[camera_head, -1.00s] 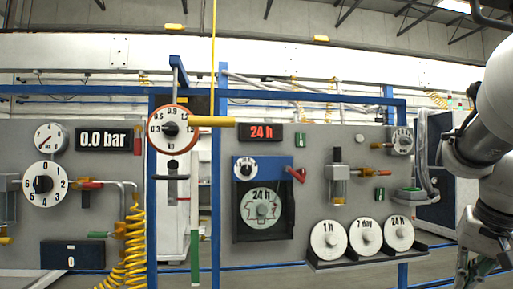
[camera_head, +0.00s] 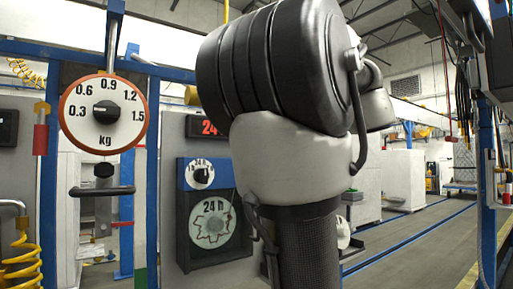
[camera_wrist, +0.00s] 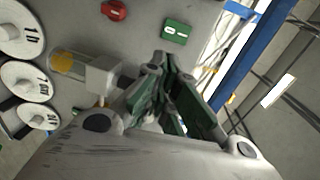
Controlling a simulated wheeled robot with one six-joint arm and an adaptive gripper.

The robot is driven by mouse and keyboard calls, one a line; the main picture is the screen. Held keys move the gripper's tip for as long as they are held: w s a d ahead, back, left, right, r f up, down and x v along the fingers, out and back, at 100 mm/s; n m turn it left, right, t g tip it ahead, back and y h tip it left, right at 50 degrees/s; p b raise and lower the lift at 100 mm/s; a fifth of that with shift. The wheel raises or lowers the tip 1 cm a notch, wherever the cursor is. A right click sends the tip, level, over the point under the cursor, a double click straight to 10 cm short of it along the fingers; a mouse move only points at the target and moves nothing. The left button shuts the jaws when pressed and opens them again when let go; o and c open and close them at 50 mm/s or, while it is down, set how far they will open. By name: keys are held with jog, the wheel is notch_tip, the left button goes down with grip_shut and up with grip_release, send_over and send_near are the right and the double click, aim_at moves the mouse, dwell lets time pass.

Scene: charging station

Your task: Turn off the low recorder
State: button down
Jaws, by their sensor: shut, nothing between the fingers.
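The recorder (camera_head: 207,212) has a blue upper panel with a small white dial and black knob (camera_head: 202,174). Below it is a dark case with a round "24 h" chart (camera_head: 212,222). My arm covers its right side in the head view, so its red lever is hidden. The red display (camera_head: 205,126) above it is partly covered. My gripper (camera_wrist: 172,75) shows in the wrist view with its green-padded fingers shut and empty. It is near the grey panel, beside a green switch box (camera_wrist: 176,31) and a red knob (camera_wrist: 114,10). The recorder is not visible in the wrist view.
A scale dial (camera_head: 105,110) in kg hangs left of the recorder, with a black handle below. A blue post (camera_wrist: 245,60) stands right.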

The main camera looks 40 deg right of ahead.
dwell(0.3)
jog(key=w+f, duration=0.2)
jog(key=w, duration=1.1)
jog(key=shift+w+d, duration=0.35)
